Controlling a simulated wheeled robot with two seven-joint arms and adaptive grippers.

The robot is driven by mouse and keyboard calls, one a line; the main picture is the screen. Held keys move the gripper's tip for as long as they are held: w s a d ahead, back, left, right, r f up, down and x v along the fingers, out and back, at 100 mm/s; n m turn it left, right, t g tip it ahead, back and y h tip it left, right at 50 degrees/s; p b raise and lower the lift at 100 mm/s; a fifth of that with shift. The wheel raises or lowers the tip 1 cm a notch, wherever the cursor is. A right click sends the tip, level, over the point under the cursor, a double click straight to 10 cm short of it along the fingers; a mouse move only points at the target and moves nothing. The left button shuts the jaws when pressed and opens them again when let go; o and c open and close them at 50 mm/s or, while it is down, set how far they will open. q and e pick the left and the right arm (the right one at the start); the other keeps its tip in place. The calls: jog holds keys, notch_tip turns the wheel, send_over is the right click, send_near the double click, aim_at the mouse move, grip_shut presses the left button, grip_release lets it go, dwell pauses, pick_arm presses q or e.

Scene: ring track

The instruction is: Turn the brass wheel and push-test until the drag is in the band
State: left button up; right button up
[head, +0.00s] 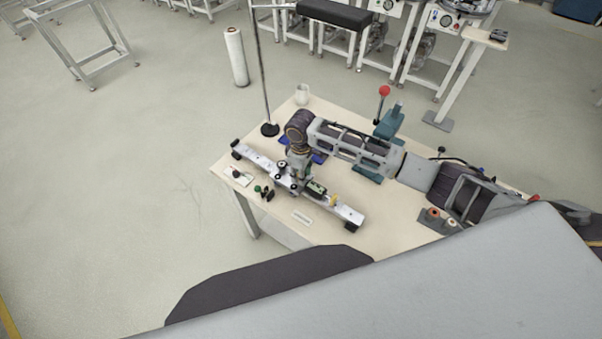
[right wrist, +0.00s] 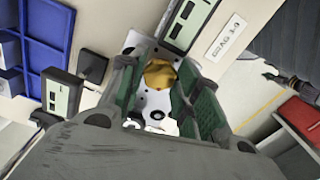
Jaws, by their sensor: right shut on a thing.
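A long white track (head: 338,207) lies across the front left of the table, with a small carriage assembly around its middle. My right gripper (head: 299,176) reaches down onto this assembly from above. In the right wrist view the brass wheel (right wrist: 159,75) sits between the green-padded fingers of that gripper (right wrist: 165,95), which is shut on it. The fingers hide part of the wheel and of the white plate (right wrist: 154,104) under it. A gauge with a small display (right wrist: 185,22) stands beside the wheel; its reading is not legible. My left gripper is not in view.
A label strip (right wrist: 225,40) begins with DRAG; its number is hard to read. A second display box (right wrist: 62,95) and a blue tray (right wrist: 48,35) lie nearby. A cup (head: 302,95), a lamp stand (head: 270,129) and a red-knobbed lever press (head: 388,122) stand at the back.

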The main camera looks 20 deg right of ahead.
jog(key=o, duration=1)
notch_tip(320, 180, up, 12)
dwell(0.4)
jog(key=shift+a, duration=0.1)
dwell(0.6)
